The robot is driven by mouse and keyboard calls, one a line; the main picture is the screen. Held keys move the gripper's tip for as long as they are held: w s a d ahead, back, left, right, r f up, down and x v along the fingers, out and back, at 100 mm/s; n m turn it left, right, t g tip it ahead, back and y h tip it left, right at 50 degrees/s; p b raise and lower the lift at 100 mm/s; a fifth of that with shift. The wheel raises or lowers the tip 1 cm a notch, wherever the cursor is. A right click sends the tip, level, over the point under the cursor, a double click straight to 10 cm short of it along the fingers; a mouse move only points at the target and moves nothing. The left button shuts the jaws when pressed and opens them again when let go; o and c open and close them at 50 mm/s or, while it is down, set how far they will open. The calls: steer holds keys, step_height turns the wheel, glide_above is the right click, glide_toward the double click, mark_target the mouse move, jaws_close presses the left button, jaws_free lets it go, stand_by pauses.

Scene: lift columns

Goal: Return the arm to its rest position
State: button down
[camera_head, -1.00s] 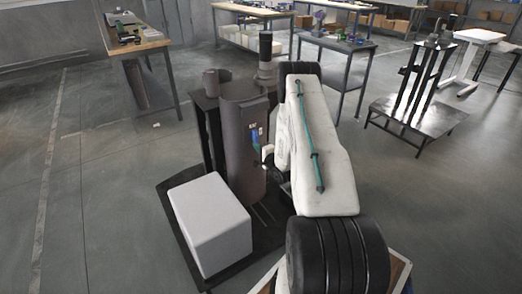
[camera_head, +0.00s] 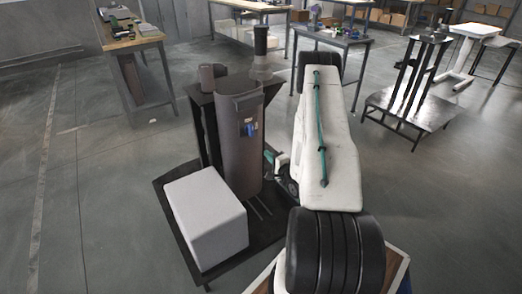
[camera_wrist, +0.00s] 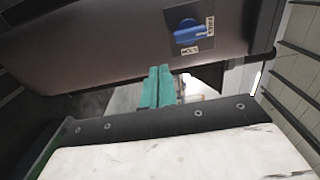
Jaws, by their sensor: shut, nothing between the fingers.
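My gripper (camera_wrist: 157,87) shows as two teal fingers, side by side and closed together with nothing between them. In the head view my gripper (camera_head: 269,157) is partly hidden beside my white arm, just right of the brown column. The dark brown, curved lift column (camera_head: 236,160) stands upright on a black base. It carries a small dark panel with a blue knob (camera_head: 250,129); the knob also shows in the wrist view (camera_wrist: 186,33), above the fingertips and apart from them. My arm is bent, its white link running away from the camera.
A white box (camera_head: 205,215) sits on the black base (camera_head: 168,184), left of the column. A workbench (camera_head: 133,45) with small items stands at the back left. Another table (camera_head: 335,38) stands behind my arm. A dark metal stand (camera_head: 412,107) is at right, with open floor between.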

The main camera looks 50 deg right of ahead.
steer(key=shift+v, duration=0.8)
steer(key=shift+w, duration=0.1)
steer(key=s+f+n+g, duration=0.4)
steer(key=f+g, duration=0.3)
steer(key=f, duration=0.2)
steer(key=s+a+r+n+g+y, duration=0.1)
steer(key=s+a+r+n+g, duration=0.3)
steer(key=r, duration=0.5)
steer(key=s+a+r+n+g+y, duration=0.1)
steer(key=a+r+n+g, duration=0.1)
steer(key=a+r+g, duration=0.35)
steer(key=s+a+r+n+g+y, duration=0.15)
steer(key=s+a+r+n, duration=0.35)
steer(key=r, duration=0.6)
steer(key=s+a+r+n, duration=0.2)
steer(key=s+a+r, duration=0.2)
steer(key=a+r, duration=0.3)
steer(key=s+a+r+n+t, duration=0.1)
steer(key=s+a+r, duration=0.3)
steer(key=a+r, duration=0.4)
steer(key=s+a+r+n, duration=0.2)
steer(key=s+a+r, duration=0.1)
steer(key=a+r, duration=0.5)
steer(key=shift+s+a+n+t, duration=0.35)
steer(key=shift+s+n+t, duration=0.05)
